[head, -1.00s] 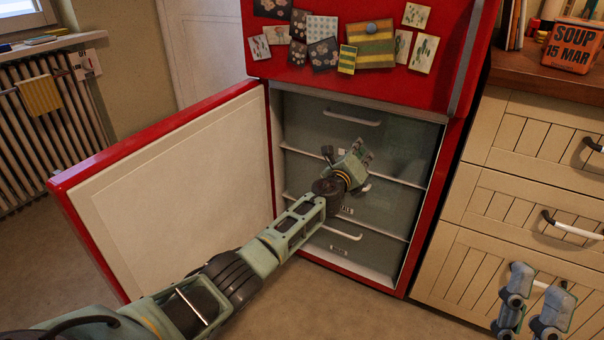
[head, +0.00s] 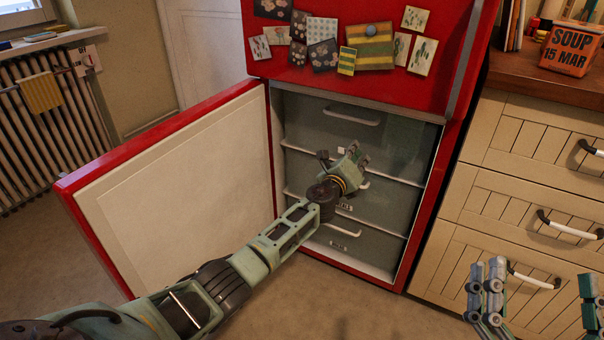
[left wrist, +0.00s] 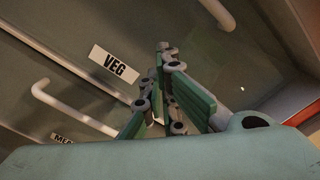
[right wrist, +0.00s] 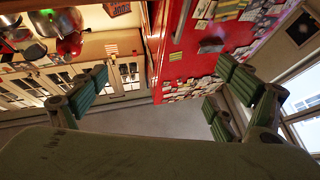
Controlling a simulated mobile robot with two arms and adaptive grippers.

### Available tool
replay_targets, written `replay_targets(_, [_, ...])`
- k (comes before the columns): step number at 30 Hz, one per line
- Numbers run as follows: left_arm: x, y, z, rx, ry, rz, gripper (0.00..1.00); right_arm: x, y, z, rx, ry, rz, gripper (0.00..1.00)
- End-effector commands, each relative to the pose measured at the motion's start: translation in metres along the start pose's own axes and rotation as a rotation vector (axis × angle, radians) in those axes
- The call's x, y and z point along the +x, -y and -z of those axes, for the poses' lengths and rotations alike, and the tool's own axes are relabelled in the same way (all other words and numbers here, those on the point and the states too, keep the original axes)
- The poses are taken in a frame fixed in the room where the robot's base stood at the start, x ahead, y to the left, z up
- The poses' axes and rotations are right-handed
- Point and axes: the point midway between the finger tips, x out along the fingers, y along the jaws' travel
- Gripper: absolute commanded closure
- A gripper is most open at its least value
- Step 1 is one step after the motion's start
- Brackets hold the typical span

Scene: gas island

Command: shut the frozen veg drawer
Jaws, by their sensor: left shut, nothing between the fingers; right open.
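The red fridge's lower compartment stands open and shows three grey-green drawers. The top one is the veg drawer (head: 398,140), with a white bar handle (head: 351,117). Its VEG label (left wrist: 115,64) reads clearly in the left wrist view. Its front looks about level with the drawers below; I cannot tell if a small gap is left. My left gripper (head: 357,156) is shut and empty, in front of the veg drawer's lower part, below its handle; contact cannot be told. My right gripper (head: 538,293) is open and empty, low in front of the cabinet.
The open fridge door (head: 180,190) stands to the left, with my left arm in front of it. The meals drawer (head: 390,206) and a bottom drawer (head: 375,246) are below. The wooden cabinet (head: 530,190) with white-handled drawers stands at the right. Floor is clear in front.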

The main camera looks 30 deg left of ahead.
Motion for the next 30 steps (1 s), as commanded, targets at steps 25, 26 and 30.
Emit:
replay_targets(25, [-0.024,0.000,-0.001,0.000,0.000,-0.001,1.00,-0.021,-0.011,-0.080,-0.015,0.430,-0.022,0.10])
replay_targets(26, [-0.025,0.000,-0.001,0.000,0.000,-0.001,1.00,-0.022,-0.012,-0.083,-0.015,0.445,-0.023,0.10])
replay_targets(30, [-0.030,0.000,-0.001,0.000,0.000,-0.001,1.00,-0.030,-0.014,-0.094,-0.016,0.515,-0.027,0.10])
